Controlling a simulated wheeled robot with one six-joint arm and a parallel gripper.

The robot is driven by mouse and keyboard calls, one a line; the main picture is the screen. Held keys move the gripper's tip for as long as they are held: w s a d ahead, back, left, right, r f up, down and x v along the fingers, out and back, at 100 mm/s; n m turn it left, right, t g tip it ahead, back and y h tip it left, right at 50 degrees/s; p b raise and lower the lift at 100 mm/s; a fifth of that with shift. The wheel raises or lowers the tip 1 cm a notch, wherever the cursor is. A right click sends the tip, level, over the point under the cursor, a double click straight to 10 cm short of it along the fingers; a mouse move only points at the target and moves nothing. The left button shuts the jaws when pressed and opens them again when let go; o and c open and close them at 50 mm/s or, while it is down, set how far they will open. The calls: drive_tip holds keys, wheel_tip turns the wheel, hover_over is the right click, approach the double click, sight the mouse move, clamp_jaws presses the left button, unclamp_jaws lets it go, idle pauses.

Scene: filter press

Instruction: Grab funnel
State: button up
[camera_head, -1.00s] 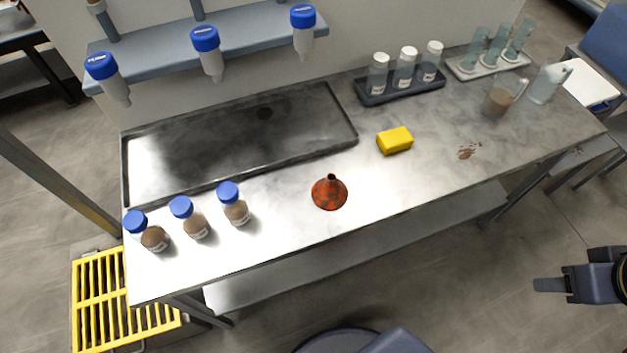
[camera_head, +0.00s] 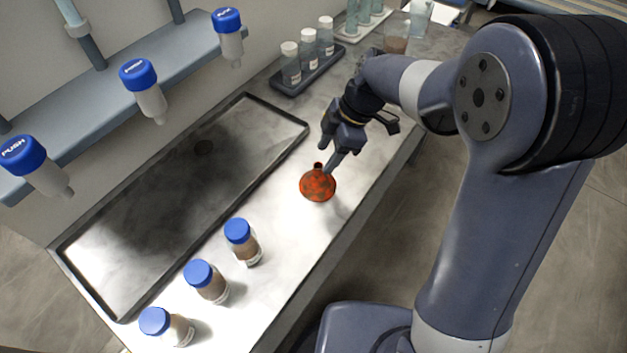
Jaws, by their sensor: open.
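An orange-red funnel (camera_head: 318,187) with dark patches stands on the steel table (camera_head: 300,240), wide mouth down and narrow spout up. My gripper (camera_head: 332,158) reaches down from the upper right, with its fingers at the funnel's spout. The fingers are open. One finger covers part of the spout's right side, and I cannot tell whether it touches. The funnel rests on the table.
Three blue-capped bottles (camera_head: 206,281) stand along the table's near left. A shallow dark tray (camera_head: 120,291) lies behind them. A black rack (camera_head: 312,75) with white-capped vials stands farther back. Bottles hang from a shelf (camera_head: 105,90) at the upper left.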

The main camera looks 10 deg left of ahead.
sight(319, 165)
drive_tip(key=shift+p+x, duration=0.65)
drive_tip(key=shift+x, duration=2.2)
drive_tip(key=shift+w+a+r, duration=0.1)
clamp_jaws()
